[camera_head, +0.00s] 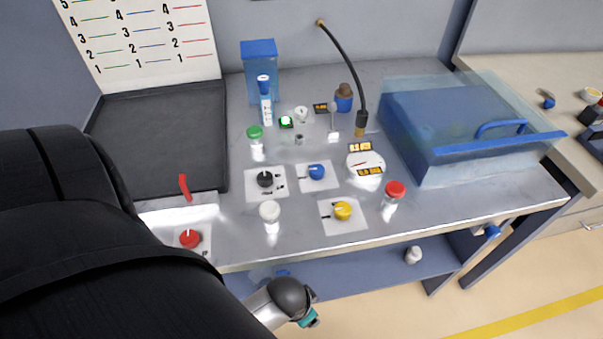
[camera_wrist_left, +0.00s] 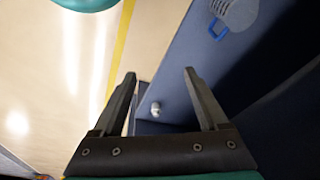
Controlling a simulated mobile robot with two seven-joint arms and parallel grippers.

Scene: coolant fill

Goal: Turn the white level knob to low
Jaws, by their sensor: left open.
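A small white knob (camera_head: 301,113) stands at the back middle of the metal worktop, near a lit green button. Its pointer and markings are too small to read. A white-capped piece (camera_head: 270,211) stands nearer the front edge; I cannot tell from its shape whether it turns. My left gripper (camera_wrist_left: 160,73) is open and empty in the left wrist view, with the blue lower shelf and floor beyond its fingers. It is apart from both white pieces on the worktop. My right gripper is not clearly seen.
Black (camera_head: 265,179), blue (camera_head: 317,171), yellow (camera_head: 342,210) and red (camera_head: 190,238) knobs sit on white plates. A red-capped piece (camera_head: 395,189), a black hose (camera_head: 352,70) and a translucent blue box (camera_head: 470,130) stand to the right. A dark tray (camera_head: 160,140) lies left.

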